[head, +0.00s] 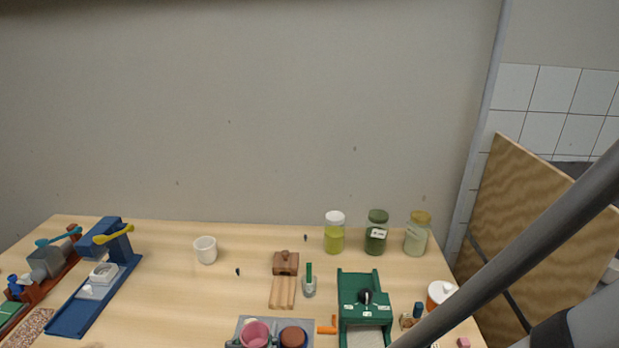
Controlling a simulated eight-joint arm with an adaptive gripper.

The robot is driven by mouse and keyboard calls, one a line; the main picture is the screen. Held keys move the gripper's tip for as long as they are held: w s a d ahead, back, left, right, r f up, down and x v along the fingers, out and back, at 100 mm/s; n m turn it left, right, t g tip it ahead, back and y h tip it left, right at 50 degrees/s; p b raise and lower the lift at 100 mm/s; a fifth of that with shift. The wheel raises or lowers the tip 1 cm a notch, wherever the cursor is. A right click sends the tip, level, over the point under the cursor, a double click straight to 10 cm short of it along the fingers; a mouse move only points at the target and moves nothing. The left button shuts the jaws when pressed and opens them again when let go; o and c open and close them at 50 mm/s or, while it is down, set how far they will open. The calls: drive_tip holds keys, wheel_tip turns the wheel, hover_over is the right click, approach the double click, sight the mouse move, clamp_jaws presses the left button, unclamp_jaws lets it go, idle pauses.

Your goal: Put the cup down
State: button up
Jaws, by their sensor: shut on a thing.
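My gripper is outside the head view, so what it holds is hidden. A white cup (206,250) stands upright on the wooden table (170,290), left of the middle and towards the back. A pink cup (256,331) is at the bottom edge, at a grey tray (308,327), with its lower part cut off. Small dark pieces show on both sides of it; I cannot tell whether they are its handles. I cannot tell which cup the task means.
Three lidded jars (376,238) stand at the back right. A green device (365,300), a wooden block (285,263) and a scoop (309,285) are in front. A blue stand (100,280) is at left. The table around the white cup is mostly clear.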

sight(252, 347)
drive_tip(key=shift+f, duration=0.15)
drive_tip(key=o, duration=1)
drive_tip(key=shift+s+r, duration=0.1)
drive_tip(key=shift+r, duration=0.15)
drive_tip(key=shift+p+v, duration=0.45)
drive_tip(key=shift+v, duration=1.1)
drive_tip(key=shift+p+v, duration=1)
drive_tip(key=shift+v, duration=3.35)
